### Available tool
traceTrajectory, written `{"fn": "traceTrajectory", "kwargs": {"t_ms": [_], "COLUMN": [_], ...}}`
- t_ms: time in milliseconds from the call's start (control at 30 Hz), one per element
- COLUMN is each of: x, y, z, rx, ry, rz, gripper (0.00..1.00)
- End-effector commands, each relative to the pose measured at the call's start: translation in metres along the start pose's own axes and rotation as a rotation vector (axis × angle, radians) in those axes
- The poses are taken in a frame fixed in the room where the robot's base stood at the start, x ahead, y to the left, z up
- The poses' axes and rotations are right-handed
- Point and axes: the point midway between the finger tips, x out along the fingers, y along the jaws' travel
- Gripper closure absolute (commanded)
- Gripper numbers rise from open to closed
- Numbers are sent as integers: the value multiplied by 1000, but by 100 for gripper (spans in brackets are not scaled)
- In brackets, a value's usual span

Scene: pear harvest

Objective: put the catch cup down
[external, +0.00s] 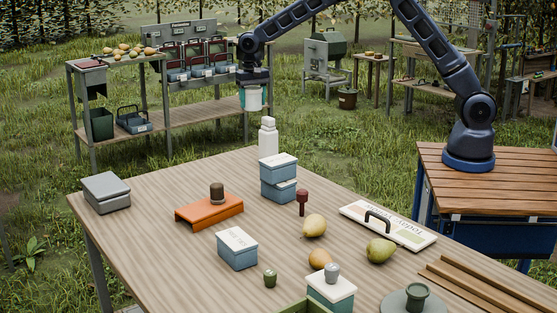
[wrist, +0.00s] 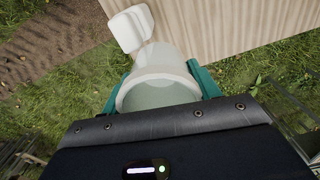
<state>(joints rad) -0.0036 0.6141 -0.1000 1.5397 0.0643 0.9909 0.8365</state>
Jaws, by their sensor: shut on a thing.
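The catch cup, a pale, whitish round cup (external: 253,99), hangs upright below my gripper (external: 254,88). In the wrist view the cup (wrist: 158,84) sits between the two teal fingers of my gripper (wrist: 160,88), which is shut on it. The cup is in the air, with grass behind and under it, just off the far edge of the long wooden table (external: 160,238). A white bottle (external: 268,138) stands at that edge close to the cup; it also shows in the wrist view (wrist: 128,28).
Blue-grey boxes (external: 278,172) are stacked near the bottle. An orange stand (external: 209,211) carries a brown jar. Bare tabletop lies left of the stacked boxes.

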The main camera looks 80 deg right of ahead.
Motion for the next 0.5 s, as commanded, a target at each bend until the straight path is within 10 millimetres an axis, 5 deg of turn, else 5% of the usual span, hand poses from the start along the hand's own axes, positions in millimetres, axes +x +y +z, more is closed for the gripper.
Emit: {"fn": "traceTrajectory", "kwargs": {"t_ms": [233, 500], "x": [-6, -7], "y": [-11, 0], "z": [108, 216], "rx": [-44, -86], "ry": [4, 5], "rz": [1, 1], "gripper": [61, 61]}}
